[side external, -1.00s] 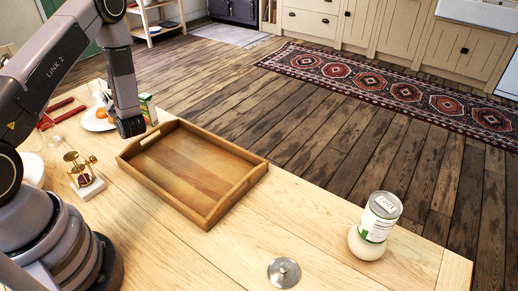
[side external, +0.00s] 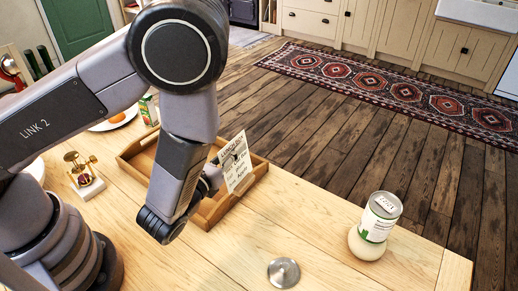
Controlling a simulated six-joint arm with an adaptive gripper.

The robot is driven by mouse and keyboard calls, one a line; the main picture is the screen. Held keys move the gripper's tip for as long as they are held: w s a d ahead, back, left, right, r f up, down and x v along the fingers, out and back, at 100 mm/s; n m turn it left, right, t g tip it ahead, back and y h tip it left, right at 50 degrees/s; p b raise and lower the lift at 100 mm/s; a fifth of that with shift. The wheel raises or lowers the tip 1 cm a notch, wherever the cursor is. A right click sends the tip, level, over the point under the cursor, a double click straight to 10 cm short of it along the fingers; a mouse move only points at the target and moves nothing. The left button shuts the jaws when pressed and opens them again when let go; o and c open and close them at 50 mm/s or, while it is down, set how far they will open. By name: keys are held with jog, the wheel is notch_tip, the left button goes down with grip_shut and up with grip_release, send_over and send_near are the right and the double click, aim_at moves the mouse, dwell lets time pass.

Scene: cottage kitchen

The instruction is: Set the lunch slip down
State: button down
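The lunch slip (side external: 236,165) is a white card with dark handwritten lines. It is upright and slightly tilted, above the right part of the wooden tray (side external: 232,208). My gripper (side external: 217,170) is at the slip's left edge and appears shut on it. My wrist hides most of the fingers. The slip's lower edge overlaps the tray in the picture; I cannot tell whether it touches. My arm covers the middle of the tray.
A can-topped jar (side external: 372,232) stands at the table's right, and a metal lid (side external: 284,272) lies at the front. A brass scale (side external: 82,170), a plate (side external: 112,123) and a green carton (side external: 148,110) are at the left. The wooden table is clear between tray and jar.

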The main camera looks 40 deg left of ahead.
jog(key=shift+s+d+r+m+h, duration=0.1)
jog(key=shift+s+d+m+h, duration=0.25)
jog(key=shift+s+d, duration=0.35)
jog(key=shift+w+d+h, duration=0.15)
jog(key=shift+d+h, duration=0.1)
jog(key=shift+d, duration=0.2)
jog(key=shift+w+d+f, duration=1.15)
jog(key=shift+w+f, duration=0.8)
jog(key=shift+f, duration=0.2)
jog(key=shift+w+d+f, duration=1.15)
jog(key=shift+w+f, duration=0.8)
jog(key=shift+f, duration=0.25)
jog(key=shift+w+d+f, duration=1.15)
jog(key=shift+w+f, duration=0.8)
jog(key=shift+f, duration=0.2)
jog(key=shift+f, duration=0.1)
jog(key=c, duration=1.2)
grip_release()
jog(key=shift+c, duration=0.2)
